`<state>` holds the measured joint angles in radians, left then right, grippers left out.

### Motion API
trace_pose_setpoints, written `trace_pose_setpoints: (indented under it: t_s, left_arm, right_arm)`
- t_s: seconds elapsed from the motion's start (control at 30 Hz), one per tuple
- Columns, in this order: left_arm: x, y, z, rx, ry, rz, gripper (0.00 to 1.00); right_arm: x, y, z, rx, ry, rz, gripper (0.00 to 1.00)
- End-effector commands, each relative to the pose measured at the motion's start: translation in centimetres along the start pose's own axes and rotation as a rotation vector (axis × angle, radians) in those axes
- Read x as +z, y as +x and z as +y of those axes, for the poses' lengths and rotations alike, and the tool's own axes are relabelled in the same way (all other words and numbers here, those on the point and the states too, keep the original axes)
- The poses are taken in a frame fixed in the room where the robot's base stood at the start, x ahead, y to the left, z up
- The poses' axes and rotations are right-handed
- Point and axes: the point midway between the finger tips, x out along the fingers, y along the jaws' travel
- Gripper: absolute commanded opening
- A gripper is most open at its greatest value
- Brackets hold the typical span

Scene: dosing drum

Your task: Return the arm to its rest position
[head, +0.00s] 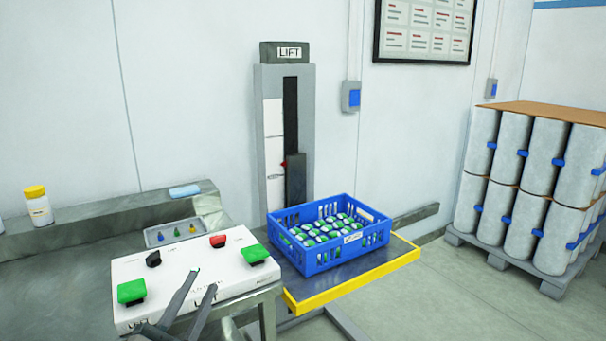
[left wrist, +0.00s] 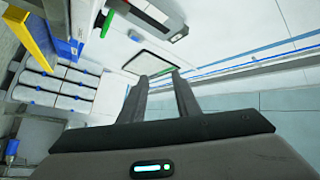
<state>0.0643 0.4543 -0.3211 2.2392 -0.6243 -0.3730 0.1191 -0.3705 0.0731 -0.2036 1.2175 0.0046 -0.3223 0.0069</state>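My left gripper (head: 203,280) comes in from the bottom of the head view. Its two dark fingers are apart, over the front part of a white control box (head: 125,268). Nothing shows between them. In the left wrist view the same gripper (left wrist: 159,75) shows two separate fingers with empty space between. A left green button (head: 131,291) and a right green button (head: 256,254) sit on the box, on either side of the fingers. A black knob (head: 153,258) and a red button (head: 217,240) are farther back. My right gripper is in neither view.
A blue crate (head: 312,262) of green-topped items stands on the yellow-edged lift platform (head: 352,283), right of the box. The lift column (head: 302,110) rises behind. A small tray (head: 172,233) and a yellow-capped bottle (head: 39,208) are at left. Stacked drums (head: 525,170) stand right.

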Motion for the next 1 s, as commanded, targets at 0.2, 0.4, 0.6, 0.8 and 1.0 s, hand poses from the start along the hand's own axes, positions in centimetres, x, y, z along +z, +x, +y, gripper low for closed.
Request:
trace_pose_setpoints:
  t_s: [0.2, 0.4, 0.6, 0.8, 1.0]
  left_arm:
    - [8.9, -8.8, 5.9, 0.086, -0.253, -0.470, 0.30]
    - [13.1, -19.1, 11.9, 0.213, -0.419, -0.843, 0.30]
    - [13.6, -29.2, 16.7, 0.359, -0.543, -1.146, 0.30]
    - [12.5, -35.7, 19.1, 0.463, -0.608, -1.322, 0.30]
    - [11.0, -40.5, 20.5, 0.547, -0.655, -1.445, 0.30]
  right_arm:
    - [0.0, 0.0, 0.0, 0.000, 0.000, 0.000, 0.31]
    - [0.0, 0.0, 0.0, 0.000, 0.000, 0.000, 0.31]
    - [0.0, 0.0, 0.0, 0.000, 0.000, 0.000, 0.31]
    - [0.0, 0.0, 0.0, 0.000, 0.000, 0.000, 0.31]
    - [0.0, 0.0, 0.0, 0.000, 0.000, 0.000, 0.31]
